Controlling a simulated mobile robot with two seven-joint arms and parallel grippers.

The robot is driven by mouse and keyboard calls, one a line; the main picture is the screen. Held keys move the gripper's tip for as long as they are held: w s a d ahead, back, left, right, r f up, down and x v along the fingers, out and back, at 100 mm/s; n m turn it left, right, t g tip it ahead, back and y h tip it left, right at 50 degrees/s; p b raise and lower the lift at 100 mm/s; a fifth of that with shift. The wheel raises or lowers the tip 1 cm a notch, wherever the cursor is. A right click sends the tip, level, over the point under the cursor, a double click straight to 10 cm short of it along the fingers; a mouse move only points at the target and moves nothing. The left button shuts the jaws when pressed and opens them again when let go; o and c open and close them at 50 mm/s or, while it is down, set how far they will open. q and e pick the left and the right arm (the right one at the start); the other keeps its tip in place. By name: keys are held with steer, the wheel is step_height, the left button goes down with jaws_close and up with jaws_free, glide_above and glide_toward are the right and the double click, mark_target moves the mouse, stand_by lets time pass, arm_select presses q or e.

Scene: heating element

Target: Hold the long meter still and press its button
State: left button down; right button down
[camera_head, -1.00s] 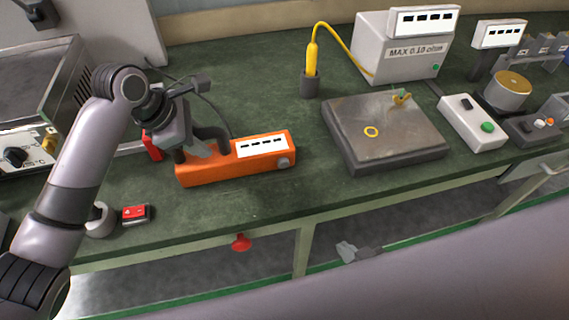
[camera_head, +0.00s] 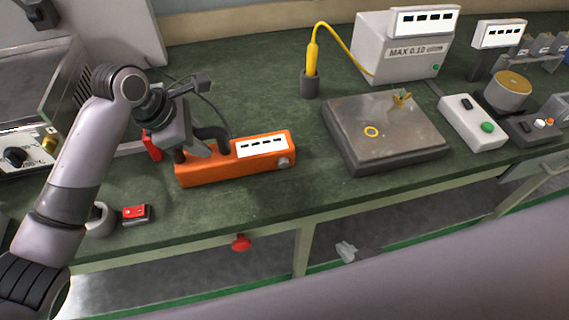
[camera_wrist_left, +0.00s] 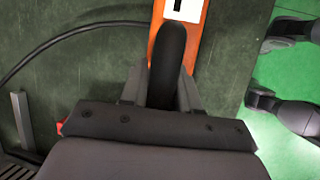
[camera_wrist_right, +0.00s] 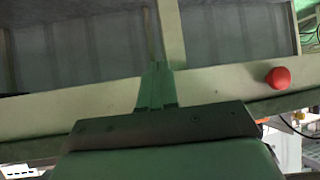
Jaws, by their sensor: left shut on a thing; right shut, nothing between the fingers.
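The long meter is an orange bar (camera_head: 205,172) with a white display (camera_head: 263,146) on top and a round grey button (camera_head: 283,162) at its right end. It lies on the green bench, and part of it also shows in the left wrist view (camera_wrist_left: 195,42). My left gripper (camera_head: 186,150) is shut on the meter's black handle (camera_wrist_left: 168,62). My right gripper (camera_wrist_right: 157,75) is shut and empty, in front of the bench's front side. In the head view its tip (camera_head: 346,250) shows low at the bench front, mostly hidden behind my own arm.
A grey metal plate (camera_head: 385,140) lies right of the meter, with a yellow probe in a holder (camera_head: 310,83) behind. A red knob (camera_head: 241,242) sticks out from the bench front. A small red-topped box (camera_head: 136,214) lies near the front edge. Bare bench separates meter and plate.

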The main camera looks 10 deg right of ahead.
mark_target(293, 191)
steer(key=w+a+r+n+y, duration=0.1)
steer(key=w+a+r+y, duration=0.1)
steer(key=a+r, duration=0.2)
steer(key=w+a+r+n+y, duration=0.1)
steer(key=w+a+r+y, duration=0.1)
steer(key=a+r, duration=0.3)
step_height(293, 191, up, 4)
steer(key=shift+g+y, duration=0.3)
steer(key=shift+y, duration=0.4)
steer(key=shift+w, duration=0.1)
steer(key=shift+w, duration=4.3)
steer(key=shift+w, duration=0.1)
steer(key=shift+w, duration=0.3)
steer(key=shift+w, duration=0.55)
steer(key=shift+s, duration=1)
